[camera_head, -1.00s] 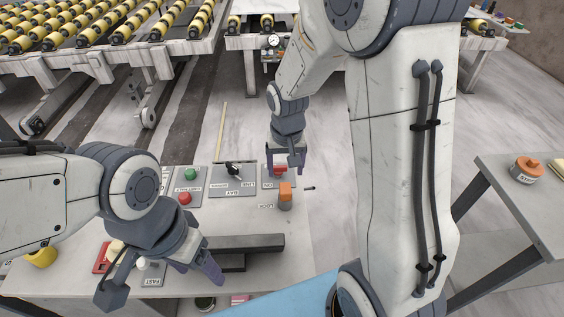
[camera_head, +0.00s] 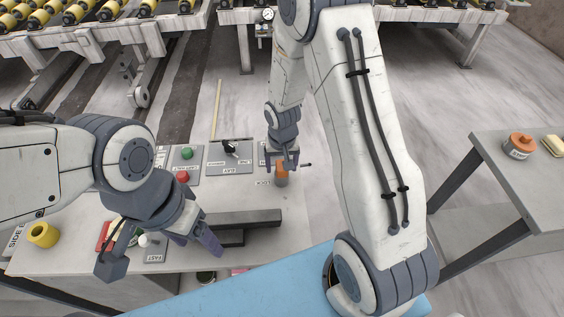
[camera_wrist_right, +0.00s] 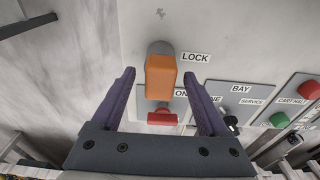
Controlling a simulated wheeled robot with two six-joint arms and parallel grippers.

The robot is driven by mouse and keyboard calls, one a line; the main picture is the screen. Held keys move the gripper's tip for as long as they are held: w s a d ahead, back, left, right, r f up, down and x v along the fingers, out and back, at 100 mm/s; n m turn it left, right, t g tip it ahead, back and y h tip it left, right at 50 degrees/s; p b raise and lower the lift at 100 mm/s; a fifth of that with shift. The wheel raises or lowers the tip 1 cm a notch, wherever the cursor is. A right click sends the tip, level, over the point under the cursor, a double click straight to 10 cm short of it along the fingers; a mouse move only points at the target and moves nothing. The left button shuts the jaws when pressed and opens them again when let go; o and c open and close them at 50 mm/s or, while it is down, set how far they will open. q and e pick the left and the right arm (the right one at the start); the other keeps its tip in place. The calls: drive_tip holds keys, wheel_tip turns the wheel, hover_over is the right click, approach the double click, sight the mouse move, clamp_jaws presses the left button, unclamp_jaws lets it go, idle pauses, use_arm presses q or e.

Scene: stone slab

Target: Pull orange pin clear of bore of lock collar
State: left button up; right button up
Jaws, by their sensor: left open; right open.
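The orange pin (camera_head: 281,170) stands in the grey lock collar (camera_head: 281,184) on the slab, near a "LOCK" label. In the right wrist view the pin (camera_wrist_right: 160,77) shows as an orange block, with the grey collar (camera_wrist_right: 160,47) behind it. My right gripper (camera_head: 282,166) is open over the pin, with a finger on either side. In the right wrist view its purple fingers (camera_wrist_right: 160,100) stand apart from the pin with gaps on both sides. My left gripper (camera_head: 160,250) is open and empty over the front left of the slab.
A red knob (camera_wrist_right: 162,117) on a plate sits close to the pin. Panels with a green button (camera_head: 186,153), a red button (camera_head: 182,177) and a black switch (camera_head: 230,148) lie left of it. A dark bar (camera_head: 240,219) lies in front. A yellow ring (camera_head: 42,234) is far left.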

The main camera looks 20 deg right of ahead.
clamp_jaws()
drive_tip(key=shift+r, duration=0.1)
drive_tip(key=shift+r, duration=0.1)
drive_tip(key=shift+r+p, duration=2.4)
drive_tip(key=shift+r, duration=0.35)
drive_tip(key=shift+r+p, duration=2.35)
drive_tip(key=shift+r, duration=0.6)
